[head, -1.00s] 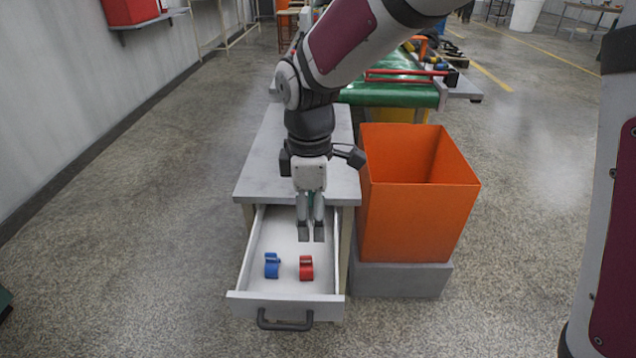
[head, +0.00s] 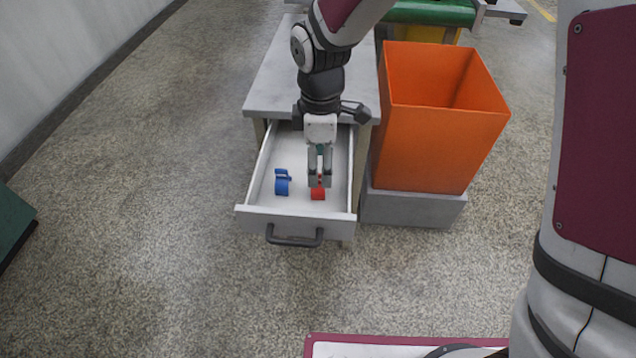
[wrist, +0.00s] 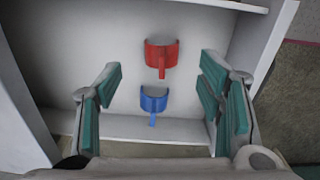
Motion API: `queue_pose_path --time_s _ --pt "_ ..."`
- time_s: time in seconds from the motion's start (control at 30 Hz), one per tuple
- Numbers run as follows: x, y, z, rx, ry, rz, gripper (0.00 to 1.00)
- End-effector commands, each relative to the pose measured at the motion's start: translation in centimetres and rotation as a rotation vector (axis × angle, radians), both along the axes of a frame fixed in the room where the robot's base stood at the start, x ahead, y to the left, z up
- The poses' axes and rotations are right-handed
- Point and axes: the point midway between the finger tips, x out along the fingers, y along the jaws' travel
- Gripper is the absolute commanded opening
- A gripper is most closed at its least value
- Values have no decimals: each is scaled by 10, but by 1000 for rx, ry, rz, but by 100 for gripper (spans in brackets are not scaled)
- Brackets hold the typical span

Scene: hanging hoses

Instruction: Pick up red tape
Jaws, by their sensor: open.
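The red tape (head: 317,194) lies in the open drawer (head: 258,219), right of the blue tape (head: 282,184). My gripper (head: 320,181) points down over the drawer, and its fingers partly cover the red tape in the head view. The wrist view shows the gripper (wrist: 161,82) open and empty, with its green-padded fingers wide apart. In that view the red tape (wrist: 162,56) sits beyond the fingertips, near the top. The blue tape (wrist: 154,100) shows lower, in the space between the fingers. Neither tape is gripped.
The drawer belongs to a grey table (head: 277,80) and has a dark handle (head: 294,239) in front. A tall orange bin (head: 438,147) stands close on the right, on a grey block (head: 410,208). The drawer floor around the tapes is bare. Open floor lies left of the drawer.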

Motion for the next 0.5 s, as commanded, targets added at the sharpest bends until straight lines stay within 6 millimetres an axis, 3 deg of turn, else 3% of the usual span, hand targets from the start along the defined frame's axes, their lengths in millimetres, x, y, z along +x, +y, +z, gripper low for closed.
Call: queue_pose_path --time_s 0.3,0.5 --pt "-3 4 -44 -1 2 0 62" --pt "-2 4 -45 0 1 -1 62"
